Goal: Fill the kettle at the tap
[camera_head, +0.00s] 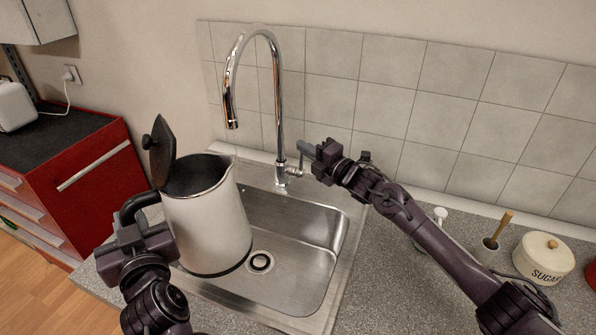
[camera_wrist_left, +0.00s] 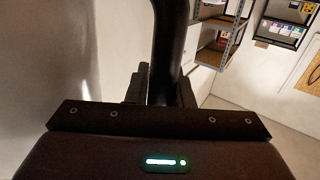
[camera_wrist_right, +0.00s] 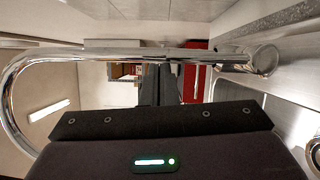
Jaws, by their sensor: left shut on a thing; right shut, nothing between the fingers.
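The off-white kettle (camera_head: 208,222) is held upright over the left part of the sink, its black lid (camera_head: 161,150) swung open. My left gripper (camera_head: 138,222) is shut on its black handle (camera_head: 133,206), which also shows in the left wrist view (camera_wrist_left: 168,45). The chrome tap (camera_head: 279,100) arches up behind the sink. Its spout end (camera_head: 231,119) hangs above the kettle's opening, near the right side; no water stream shows. My right gripper (camera_head: 307,150) is shut and empty, just above the tap's small side lever (camera_head: 294,171); contact cannot be told.
The steel sink (camera_head: 327,245) has a drain (camera_head: 260,262) right of the kettle. A red cabinet (camera_head: 95,185) is at the left. The tiled wall (camera_head: 400,90) closes the back.

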